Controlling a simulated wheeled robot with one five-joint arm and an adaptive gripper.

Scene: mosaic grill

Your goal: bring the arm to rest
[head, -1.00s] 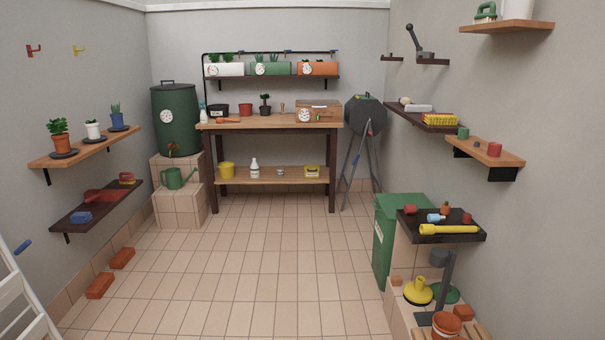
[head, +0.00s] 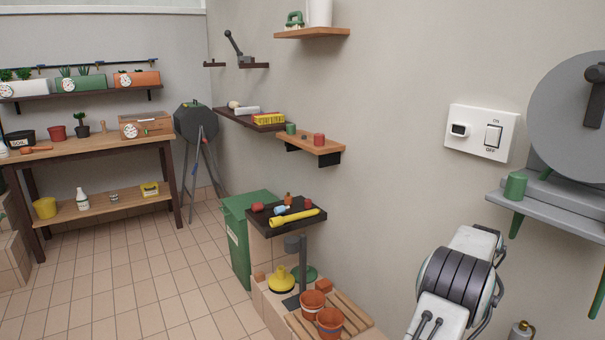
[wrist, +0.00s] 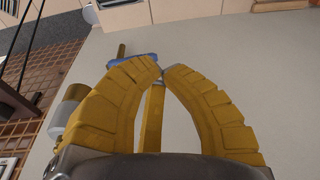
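My gripper (wrist: 163,72) shows in the wrist view with its two yellow, ribbed fingers curving inward. My gripper does not clearly show in the head view.
A dark shelf with a yellow flashlight (head: 295,217) stands beside a green bin (head: 240,235). Terracotta pots (head: 329,323) sit low in front. A wall switch (head: 493,136) and a grey shelf (head: 550,200) are at right. The tiled floor (head: 130,280) at left is clear.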

